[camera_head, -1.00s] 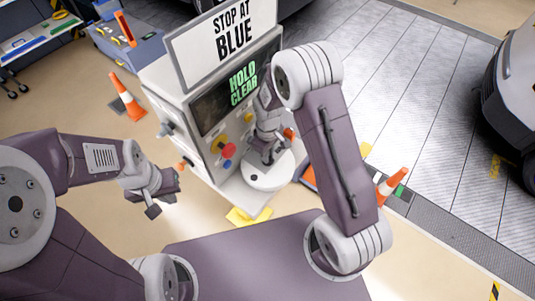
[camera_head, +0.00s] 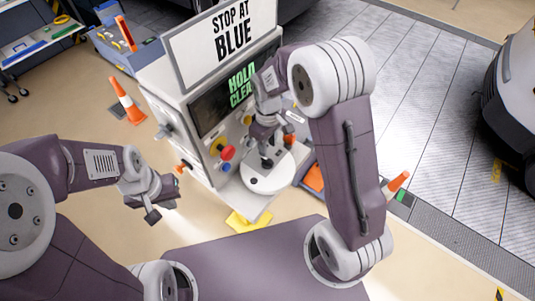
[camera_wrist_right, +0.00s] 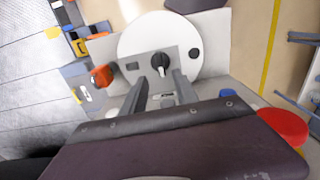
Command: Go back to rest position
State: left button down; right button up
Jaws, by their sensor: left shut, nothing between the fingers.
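My left gripper (camera_head: 160,200) hangs over the bare floor at the left, shut and empty, apart from the machine. My right arm reaches over to the coolant machine (camera_head: 200,90). My right gripper (camera_head: 267,155) is above the machine's round white plate (camera_head: 268,183). In the right wrist view the two fingers of this gripper (camera_wrist_right: 161,92) stand apart with nothing held. A black knob (camera_wrist_right: 161,62) on the white disc (camera_wrist_right: 130,45) shows beyond the fingertips. I cannot tell whether the fingers touch anything.
The sign (camera_head: 228,40) reads "STOP AT BLUE" and the screen (camera_head: 225,95) "HOLD CLEAR". A red button (camera_head: 228,153) and a blue button (camera_head: 226,167) are on the front. A car (camera_head: 510,90) is at right.

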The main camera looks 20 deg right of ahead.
jog(key=shift+r, duration=0.8)
jog(key=shift+f, duration=0.1)
jog(key=s+d+f+m+b, duration=0.2)
jog(key=s+m, duration=0.2)
jog(key=s, duration=0.2)
jog(key=s+d+f+m+t+b, duration=0.1)
jog(key=s+d+f+m+b, duration=0.2)
jog(key=s, duration=0.4)
jog(key=shift+d+m+b, duration=0.2)
jog(key=shift+m+b, duration=0.15)
jog(key=shift+m, duration=0.25)
jog(key=shift+s, duration=0.1)
